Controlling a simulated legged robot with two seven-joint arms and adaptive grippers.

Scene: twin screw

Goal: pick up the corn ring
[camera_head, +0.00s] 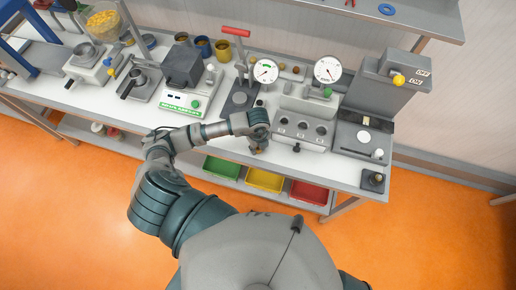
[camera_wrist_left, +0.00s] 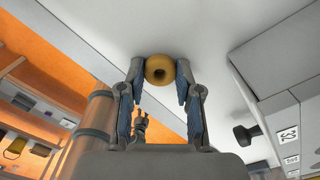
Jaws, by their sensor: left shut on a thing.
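The corn ring (camera_wrist_left: 159,60) is a small, thick yellow-tan ring with a dark hole in the wrist view. My left gripper (camera_wrist_left: 159,74) is shut on it, with one fingertip on each side. In the head view my left gripper (camera_head: 257,146) is over the front part of the white bench top, left of a grey block with several round sockets. The ring is mostly hidden by the gripper there. I cannot tell whether the ring touches the bench top. My right gripper is not in view.
The socket block (camera_head: 302,127) with two dials stands just right of the gripper. A press with a red handle (camera_head: 236,32) stands behind it. Green (camera_head: 222,168), yellow (camera_head: 264,180) and red (camera_head: 309,192) bins sit below the bench's front edge.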

